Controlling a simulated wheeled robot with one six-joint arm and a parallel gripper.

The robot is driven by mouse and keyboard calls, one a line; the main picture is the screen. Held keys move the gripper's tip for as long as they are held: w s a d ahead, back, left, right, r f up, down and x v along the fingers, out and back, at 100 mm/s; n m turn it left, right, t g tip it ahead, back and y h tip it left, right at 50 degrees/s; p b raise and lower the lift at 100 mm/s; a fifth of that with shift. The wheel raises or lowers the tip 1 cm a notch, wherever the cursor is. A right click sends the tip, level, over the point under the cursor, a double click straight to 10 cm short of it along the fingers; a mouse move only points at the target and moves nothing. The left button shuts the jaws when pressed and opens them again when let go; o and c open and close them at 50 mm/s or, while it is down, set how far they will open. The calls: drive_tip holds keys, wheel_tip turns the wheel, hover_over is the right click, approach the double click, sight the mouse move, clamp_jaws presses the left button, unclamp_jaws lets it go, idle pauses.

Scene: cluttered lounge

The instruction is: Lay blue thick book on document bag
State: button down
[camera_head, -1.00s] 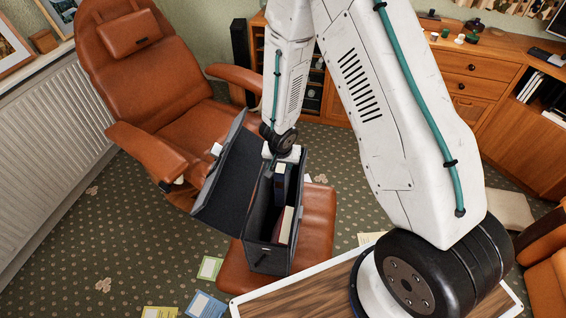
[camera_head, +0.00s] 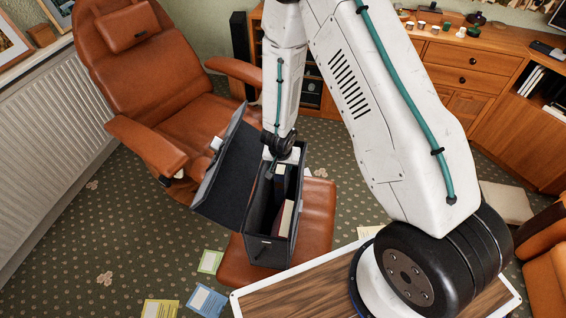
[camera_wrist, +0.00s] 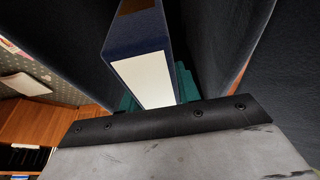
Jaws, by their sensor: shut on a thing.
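The document bag (camera_head: 268,252) is a dark, open case standing on the brown leather footstool, with its lid (camera_head: 228,178) tilted out to the left. The blue thick book (camera_head: 281,184) stands upright inside the far end of the bag. In the wrist view the blue book (camera_wrist: 125,45) shows its blue side and a white end face. My gripper (camera_head: 278,165) is at the bag's far end, its teal fingers (camera_wrist: 186,84) shut on the book between the dark bag walls. The fingertips are partly hidden. The book's lower part is hidden in the bag.
Another book with pale pages and a reddish cover (camera_head: 286,219) stands in the bag's near part. The footstool (camera_head: 319,215) is under the bag. A brown armchair (camera_head: 190,110) stands behind left. Papers (camera_head: 207,300) lie on the carpet. A wooden cabinet (camera_head: 460,75) is at the back right.

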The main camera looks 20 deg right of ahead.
drive_tip(key=shift+f, duration=1.2)
drive_tip(key=c, duration=0.9)
unclamp_jaws()
drive_tip(key=v, duration=0.7)
drive_tip(key=shift+s+a+r, duration=0.1)
drive_tip(key=shift+r, duration=0.3)
